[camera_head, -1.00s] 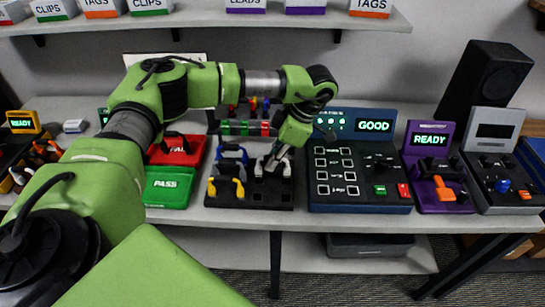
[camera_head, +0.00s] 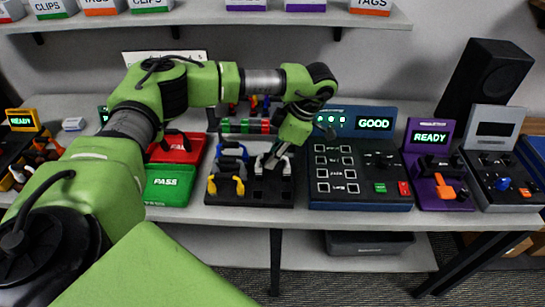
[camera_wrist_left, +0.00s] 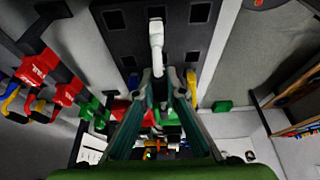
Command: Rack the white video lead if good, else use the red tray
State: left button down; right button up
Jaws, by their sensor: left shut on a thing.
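The white video lead (camera_head: 286,166) is at the right part of the black rack (camera_head: 225,198), partly hidden by my gripper in the head view. My left gripper (camera_head: 270,163) points down over the rack and is shut on the lead. In the left wrist view the white lead (camera_wrist_left: 156,42) stretches from between the fingertips (camera_wrist_left: 160,80) across the rack (camera_wrist_left: 128,18); I cannot tell whether it is fully seated. The tester (camera_head: 360,190) shows GOOD on its screen. The red FAIL tray (camera_head: 184,148) stands left of the rack, partly behind my arm. My right gripper is not in view.
Blue leads (camera_head: 232,152) and yellow leads (camera_head: 226,186) sit on the rack's left side. A green PASS tray (camera_head: 168,187) lies in front of the red one. A purple device (camera_head: 432,190) reads READY. The rack's front right is bare.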

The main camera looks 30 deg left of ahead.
pick_arm(q)
jog(key=shift+f+b, duration=0.6)
jog(key=shift+f, duration=0.3)
dwell(1.2)
jog(key=c, duration=2)
grip_release()
jog(key=o, duration=0.6)
jog(key=shift+c, duration=0.2)
jog(key=shift+r, duration=0.1)
jog(key=shift+r+p, duration=2.6)
jog(key=shift+r, duration=1.35)
